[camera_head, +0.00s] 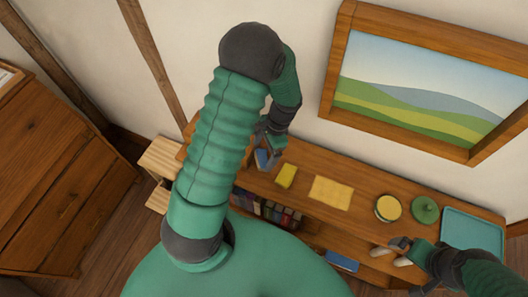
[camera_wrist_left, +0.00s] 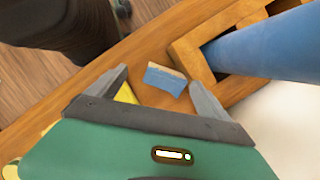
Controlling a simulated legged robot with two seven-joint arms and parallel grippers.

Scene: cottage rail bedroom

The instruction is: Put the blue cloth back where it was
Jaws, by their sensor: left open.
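My left gripper (camera_head: 268,146) is over the left end of the wooden shelf top, its jaws apart and empty. In the left wrist view, a small blue piece with a tan edge (camera_wrist_left: 164,80) lies between and beyond the open fingertips (camera_wrist_left: 158,82), apart from both. It shows partly behind my gripper in the head view (camera_head: 263,159). A folded-looking blue item (camera_head: 341,260) is low at the shelf unit's front; I cannot tell which blue thing is the cloth. My right gripper (camera_head: 398,246) is by the front edge at right, near pale rounded shapes; its jaws are unclear.
On the shelf top (camera_head: 365,212) are a yellow block (camera_head: 286,176), a flat yellow cloth (camera_head: 331,192), a yellow-topped round tin (camera_head: 388,208), a green round lid (camera_head: 425,210) and a teal tray (camera_head: 473,235). In the wrist view, a wooden frame (camera_wrist_left: 187,48) surrounds a large blue shape (camera_wrist_left: 265,48).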

